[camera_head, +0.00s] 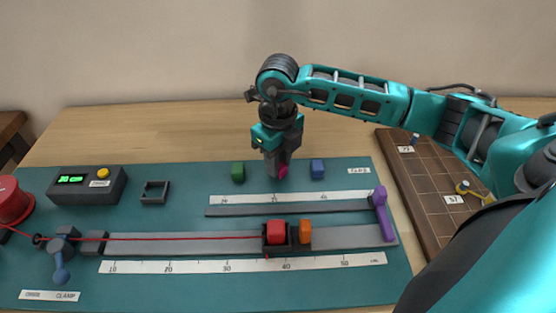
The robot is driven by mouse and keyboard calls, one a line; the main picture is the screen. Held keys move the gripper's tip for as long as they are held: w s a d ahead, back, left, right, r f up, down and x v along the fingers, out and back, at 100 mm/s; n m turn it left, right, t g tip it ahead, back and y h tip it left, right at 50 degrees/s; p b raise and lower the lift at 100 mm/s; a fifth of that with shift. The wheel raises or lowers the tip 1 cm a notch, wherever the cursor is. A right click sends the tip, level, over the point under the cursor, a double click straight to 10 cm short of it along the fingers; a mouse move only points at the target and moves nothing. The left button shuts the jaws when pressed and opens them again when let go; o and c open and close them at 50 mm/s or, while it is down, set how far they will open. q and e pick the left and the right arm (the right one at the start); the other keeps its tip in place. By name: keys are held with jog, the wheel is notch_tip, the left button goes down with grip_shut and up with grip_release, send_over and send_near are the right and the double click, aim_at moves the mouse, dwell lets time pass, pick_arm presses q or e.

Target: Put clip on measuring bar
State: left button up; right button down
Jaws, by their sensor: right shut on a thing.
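My right gripper (278,168) reaches in from the right and points down at the back of the teal mat. It is shut on a small magenta clip (283,172), mostly hidden by the fingers; I cannot tell if the clip touches the mat. A green clip (238,172) stands to its left and a blue clip (317,168) to its right. The thin dark bar (240,211) lies in front of the gripper, below a white number scale (310,196). A purple upright piece (382,212) stands at its right end. My left gripper is out of view.
A grey rail (180,243) with a red cord along it carries a red block (276,232) and an orange block (305,232). A display box (87,185), square frame (154,192) and red spool (12,200) are at left. A brown board (425,200) lies right.

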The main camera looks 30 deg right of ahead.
jog(key=shift+f, duration=0.1)
jog(key=shift+f, duration=0.15)
jog(key=c, duration=0.9)
grip_release()
notch_tip(320, 180, up, 12)
jog(key=p, duration=0.1)
jog(key=shift+r, duration=0.25)
